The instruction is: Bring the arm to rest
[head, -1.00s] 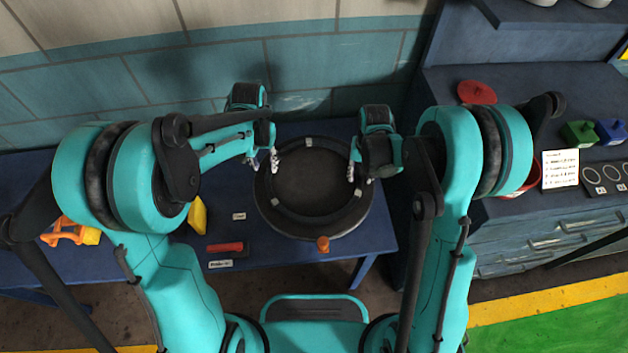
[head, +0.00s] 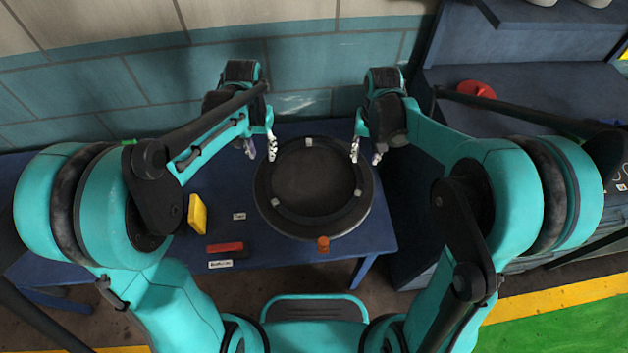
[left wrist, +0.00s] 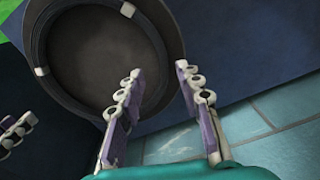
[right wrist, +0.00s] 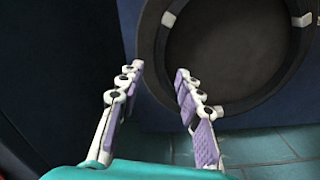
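My left gripper (head: 261,149) is open and empty, above the table by the upper left rim of the dark round drum (head: 315,180). Its spread fingers also show in the left wrist view (left wrist: 156,85), with the drum (left wrist: 95,45) beyond them. My right gripper (head: 366,152) is open and empty near the drum's upper right rim. Its fingers are apart in the right wrist view (right wrist: 158,85), with the drum (right wrist: 230,45) behind them. Neither gripper holds anything. The drum lies flat on the blue table, with light clips on its ring.
A yellow block (head: 197,214), a red block (head: 225,247) and small white labels lie on the blue table (head: 270,250) left of the drum. An orange piece (head: 323,244) is at the drum's front. A tiled wall stands behind; a red object (head: 476,89) is on the right bench.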

